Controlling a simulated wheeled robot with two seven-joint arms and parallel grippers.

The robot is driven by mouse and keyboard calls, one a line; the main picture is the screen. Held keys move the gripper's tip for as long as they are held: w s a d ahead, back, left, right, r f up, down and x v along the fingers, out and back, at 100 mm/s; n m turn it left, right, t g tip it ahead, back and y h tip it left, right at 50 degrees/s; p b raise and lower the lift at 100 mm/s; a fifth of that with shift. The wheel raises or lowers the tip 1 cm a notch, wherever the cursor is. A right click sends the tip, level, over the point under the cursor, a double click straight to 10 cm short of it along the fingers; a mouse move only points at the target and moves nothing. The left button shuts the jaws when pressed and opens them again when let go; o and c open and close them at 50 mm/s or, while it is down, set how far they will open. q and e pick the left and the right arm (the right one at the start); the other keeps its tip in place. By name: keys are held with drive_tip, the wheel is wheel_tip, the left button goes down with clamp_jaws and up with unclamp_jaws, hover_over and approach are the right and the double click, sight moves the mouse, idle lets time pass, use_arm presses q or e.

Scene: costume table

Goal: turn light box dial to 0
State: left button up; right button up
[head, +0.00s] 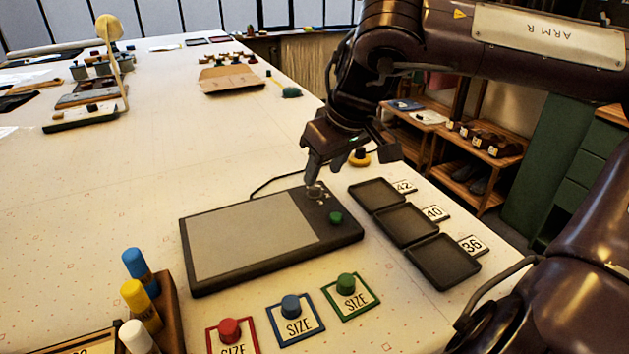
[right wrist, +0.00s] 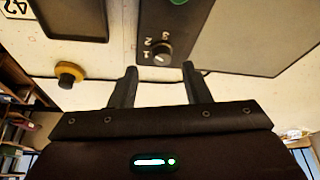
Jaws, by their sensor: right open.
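The light box (head: 250,235) lies flat on the table, a dark slab with a pale panel. Its dial (head: 315,190) is at the far right corner, partly hidden by my right gripper (head: 318,176). In the right wrist view the dial (right wrist: 162,52) is a small black knob with 1, 2 and 3 printed beside it. No 0 is legible, and I cannot tell which number it points at. My right gripper (right wrist: 160,76) is open, its two fingers apart and pointing toward the dial, with nothing held. My left gripper is not in view.
A green button (head: 336,217) sits near the dial. Dark trays (head: 445,262) marked 42, 40 and 36 lie to the right. A yellow-and-black knob (head: 360,157) stands behind. SIZE buttons (head: 291,307) and a wooden block of coloured pegs (head: 168,310) are in front.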

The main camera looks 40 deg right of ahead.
sight(315, 186)
drive_tip(key=x, duration=0.2)
drive_tip(key=shift+w+a+f, duration=0.15)
drive_tip(key=shift+w+f, duration=0.05)
drive_tip(key=shift+f, duration=0.05)
drive_tip(key=shift+w+f, duration=0.25)
drive_tip(key=shift+f, duration=0.3)
clamp_jaws()
